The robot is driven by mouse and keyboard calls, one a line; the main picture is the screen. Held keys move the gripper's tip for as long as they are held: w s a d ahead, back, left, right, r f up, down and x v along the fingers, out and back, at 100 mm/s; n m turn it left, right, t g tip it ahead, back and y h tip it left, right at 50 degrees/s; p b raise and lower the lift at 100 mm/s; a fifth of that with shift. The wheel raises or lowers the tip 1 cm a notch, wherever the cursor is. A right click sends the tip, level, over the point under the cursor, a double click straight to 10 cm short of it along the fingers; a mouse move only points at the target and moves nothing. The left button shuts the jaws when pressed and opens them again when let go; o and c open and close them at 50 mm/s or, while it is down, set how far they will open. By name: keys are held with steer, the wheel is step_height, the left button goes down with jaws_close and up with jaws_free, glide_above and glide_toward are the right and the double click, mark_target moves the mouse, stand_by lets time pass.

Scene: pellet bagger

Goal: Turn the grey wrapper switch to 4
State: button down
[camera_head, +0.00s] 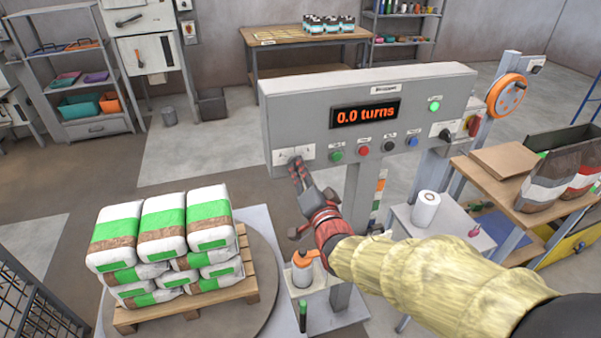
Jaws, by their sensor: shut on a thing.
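The wrapper control panel (300,110) is a grey box on a post with a lit display reading "0.0 turns". A pale switch plate (308,151) is at the panel's lower left. My gripper (296,165), dark with red parts, reaches up to this plate and its fingertips are shut on the grey wrapper switch there. The fingers hide most of the switch, so its pointer and the number it is set to cannot be read.
Green (337,156), red (364,151), black and blue buttons line the panel's lower edge. A black rotary switch (446,134) is at its right end. Stacked bags (163,222) stand on a pallet at left. A bench (560,205) with bags is at right.

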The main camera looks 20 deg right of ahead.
stand_by(0.4)
steer(key=c, duration=1.9)
jaws_free()
steer(key=s, duration=1.2)
